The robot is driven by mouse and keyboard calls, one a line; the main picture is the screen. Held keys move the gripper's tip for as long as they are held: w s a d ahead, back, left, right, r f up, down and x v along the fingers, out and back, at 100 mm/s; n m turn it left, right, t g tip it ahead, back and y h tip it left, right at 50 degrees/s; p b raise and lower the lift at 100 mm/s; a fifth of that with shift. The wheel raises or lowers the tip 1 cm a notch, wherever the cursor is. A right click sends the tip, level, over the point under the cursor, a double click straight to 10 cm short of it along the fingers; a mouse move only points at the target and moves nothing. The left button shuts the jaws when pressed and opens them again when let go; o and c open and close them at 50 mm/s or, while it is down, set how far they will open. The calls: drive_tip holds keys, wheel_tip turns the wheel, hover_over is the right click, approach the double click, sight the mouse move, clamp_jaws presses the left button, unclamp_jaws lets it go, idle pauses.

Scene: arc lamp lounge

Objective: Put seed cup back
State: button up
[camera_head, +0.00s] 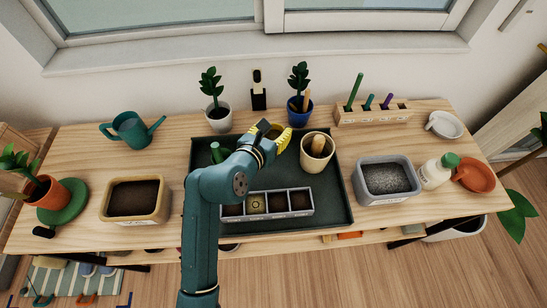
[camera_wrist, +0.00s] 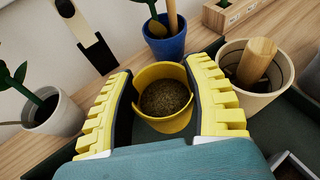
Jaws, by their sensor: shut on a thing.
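The seed cup is a yellow cup (camera_wrist: 163,115) with brown grainy contents, seen upright in the wrist view. My gripper (camera_wrist: 165,100) has its yellow ribbed fingers on both sides of the cup and is shut on it. In the head view my gripper (camera_head: 270,137) is over the back part of the dark green tray (camera_head: 335,200), left of a cream pot (camera_head: 316,163). The arm and fingers hide most of the cup there. I cannot tell whether its base touches the tray.
A cream pot with a wooden handle (camera_wrist: 257,62) stands close on the right. A blue pot (camera_wrist: 166,46) and a white pot (camera_wrist: 58,117) with plants stand behind. A sectioned seed tray (camera_head: 290,203) lies in front. A gravel tub (camera_head: 387,198) stands right of the green tray.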

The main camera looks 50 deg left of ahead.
wheel_tip(320, 180, down, 8)
drive_tip(key=b, duration=0.3)
drive_tip(key=shift+s+f, duration=0.1)
drive_tip(key=shift+f, duration=0.1)
drive_tip(key=o, duration=1.2)
drive_tip(key=p+v, duration=0.4)
drive_tip(key=v, duration=0.8)
